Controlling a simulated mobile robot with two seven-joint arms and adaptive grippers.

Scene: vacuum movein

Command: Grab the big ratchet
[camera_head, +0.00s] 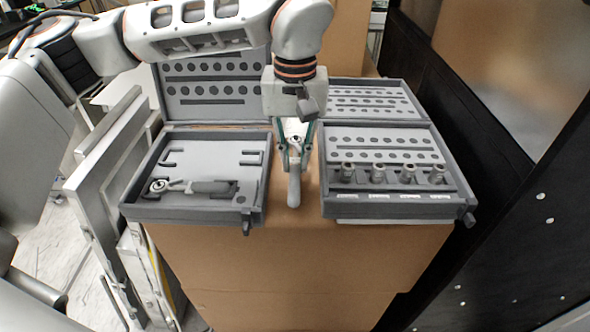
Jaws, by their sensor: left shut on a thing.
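A ratchet (294,184) with a round head and a light grey handle is between the fingers of my left gripper (296,160). The gripper is shut on it near the head, and the handle points toward the front of the box, in the gap between two open cases. Whether the held ratchet touches the box top is hard to tell. My right gripper is out of view.
The right case (400,212) holds several metal sockets (408,174) in a row. Both cases stand open on a cardboard box (300,260), with lids raised behind. A dark shelf or panel (490,180) stands at right, and metal frames (105,150) at left.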

